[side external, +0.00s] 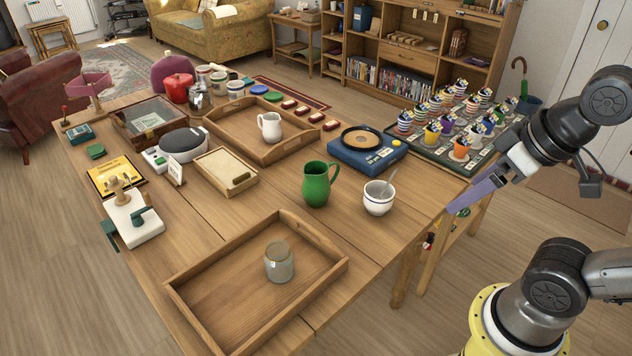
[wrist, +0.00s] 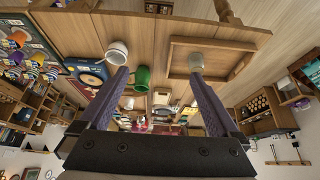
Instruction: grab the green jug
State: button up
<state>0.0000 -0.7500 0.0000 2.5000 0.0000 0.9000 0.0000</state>
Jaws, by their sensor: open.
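The green jug (side external: 318,184) stands upright on the wooden table, with its handle toward the right in the side view. It also shows in the wrist view (wrist: 142,78), between my two fingers but some way beyond them. My gripper (side external: 468,203) has purple fingers and hangs near the table's right edge, well to the right of the jug. In the wrist view the fingers (wrist: 158,82) are spread wide apart with nothing between them at close range.
A white bowl with a spoon (side external: 378,200) stands just right of the jug. A blue scale (side external: 368,153) is behind it. A tray (side external: 215,308) holding a glass jar (side external: 279,264) lies in front. Another tray (side external: 262,153) holds a white jug (side external: 270,127). Cups (side external: 460,146) crowd a board at the back right.

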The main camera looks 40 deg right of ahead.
jog(key=c, duration=0.7)
jog(key=shift+w, duration=0.1)
